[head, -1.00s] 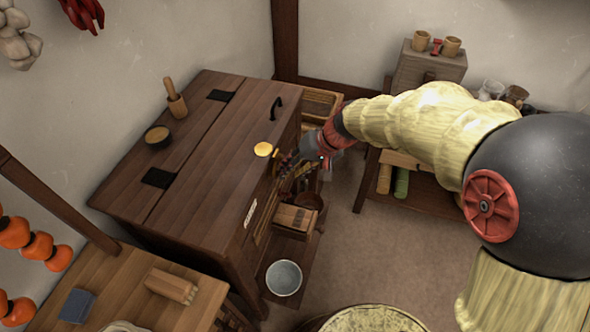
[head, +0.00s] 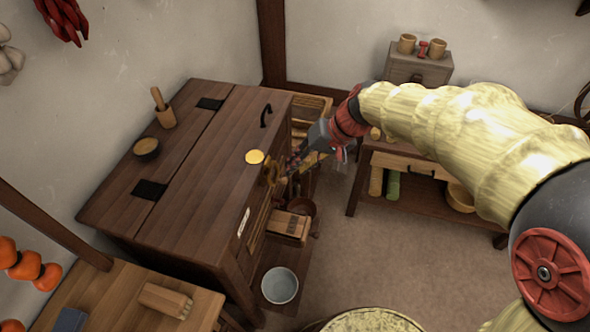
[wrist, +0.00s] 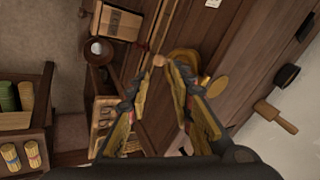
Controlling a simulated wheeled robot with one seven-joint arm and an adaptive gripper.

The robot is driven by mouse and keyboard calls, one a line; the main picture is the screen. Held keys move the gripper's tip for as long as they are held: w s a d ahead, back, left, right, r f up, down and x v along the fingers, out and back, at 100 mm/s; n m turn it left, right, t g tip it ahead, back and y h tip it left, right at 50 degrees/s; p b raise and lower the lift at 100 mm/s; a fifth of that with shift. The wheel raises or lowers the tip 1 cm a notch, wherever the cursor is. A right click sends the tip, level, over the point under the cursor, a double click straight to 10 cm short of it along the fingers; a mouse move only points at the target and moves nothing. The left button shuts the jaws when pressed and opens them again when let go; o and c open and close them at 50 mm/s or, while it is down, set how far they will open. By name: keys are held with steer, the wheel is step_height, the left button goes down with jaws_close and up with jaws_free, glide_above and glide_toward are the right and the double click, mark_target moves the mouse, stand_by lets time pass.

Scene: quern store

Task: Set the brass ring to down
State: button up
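The brass ring (head: 271,174) is on the upper front face of the dark wooden chest (head: 195,190), just below the lid edge. In the wrist view the ring (wrist: 188,55) shows as a brass curve beside the right fingertip, partly covered by it. Its exact position is hard to read. My gripper (head: 287,170) is close in front of the ring. In the wrist view my gripper (wrist: 160,64) has its two fingers apart with a gap between the tips. I cannot tell whether a finger touches the ring.
A round brass disc (head: 255,157) lies at the lid's edge near a black handle (head: 266,115). A small wooden box (head: 288,223) and a grey bucket (head: 280,285) are below the chest front. A low shelf table (head: 420,205) stands to the right. Open floor lies between.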

mark_target(277, 173)
steer(key=shift+d+r+p, duration=0.1)
steer(key=shift+r+p, duration=0.35)
steer(key=shift+r, duration=0.05)
steer(key=shift+c, duration=1.2)
steer(key=shift+m, duration=0.5)
steer(key=r+p, duration=0.1)
steer(key=p, duration=0.1)
steer(key=d+r+p, duration=0.1)
steer(key=p, duration=0.2)
steer(key=d+r+p, duration=0.1)
steer(key=p, duration=0.1)
steer(key=shift+w+d+r, duration=0.2)
steer(key=shift+w+r, duration=0.05)
steer(key=shift+r, duration=0.15)
jaws_close()
steer(key=s+d+m+g+h+p, duration=0.15)
steer(key=m+p, duration=0.25)
steer(key=m, duration=0.6)
steer(key=w+d+m+g+p, duration=0.1)
steer(key=d+m+p, duration=0.2)
steer(key=m, duration=0.7)
steer(key=a+f+b, duration=0.3)
steer(key=a+f, duration=0.4)
steer(key=f, duration=0.3)
steer(key=shift+a, duration=0.15)
